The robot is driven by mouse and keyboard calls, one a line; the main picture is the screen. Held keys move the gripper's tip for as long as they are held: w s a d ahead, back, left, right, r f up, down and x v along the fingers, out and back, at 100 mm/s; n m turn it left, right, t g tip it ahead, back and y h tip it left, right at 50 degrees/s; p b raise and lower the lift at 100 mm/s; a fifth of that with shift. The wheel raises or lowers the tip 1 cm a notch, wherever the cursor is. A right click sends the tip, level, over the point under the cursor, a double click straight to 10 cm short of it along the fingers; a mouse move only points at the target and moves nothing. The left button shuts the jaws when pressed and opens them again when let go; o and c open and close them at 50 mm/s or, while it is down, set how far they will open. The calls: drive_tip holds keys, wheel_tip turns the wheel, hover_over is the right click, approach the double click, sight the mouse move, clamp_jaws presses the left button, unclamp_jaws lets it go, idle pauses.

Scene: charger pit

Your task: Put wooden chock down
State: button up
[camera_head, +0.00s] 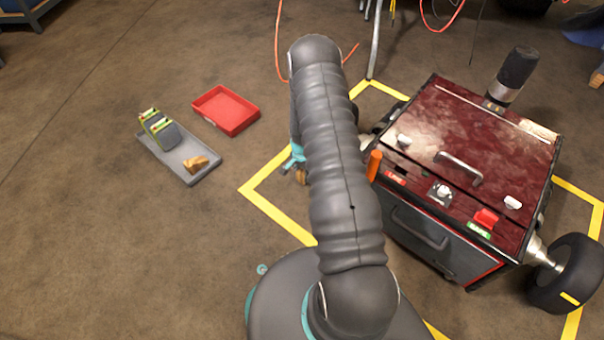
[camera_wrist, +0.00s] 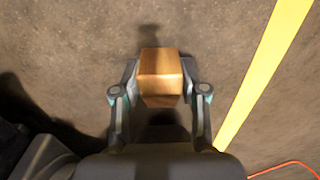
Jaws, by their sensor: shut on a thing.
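A wooden chock (camera_wrist: 161,79), a light brown block, is held between the two fingers of my gripper (camera_wrist: 160,80) in the wrist view. Bare brown floor shows around and beyond the chock; how high it is above the floor I cannot tell. In the head view my arm hides most of the gripper, and only a teal and grey part of it (camera_head: 292,160) shows at the arm's left, with a bit of the chock (camera_head: 301,176) below it. This is beside the yellow floor line.
A dark red wheeled machine (camera_head: 470,150) stands at the right inside yellow floor tape (camera_head: 262,175). The left floor is clear.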

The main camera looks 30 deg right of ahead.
drive_tip(key=shift+f, duration=0.1)
drive_tip(key=o, duration=1.2)
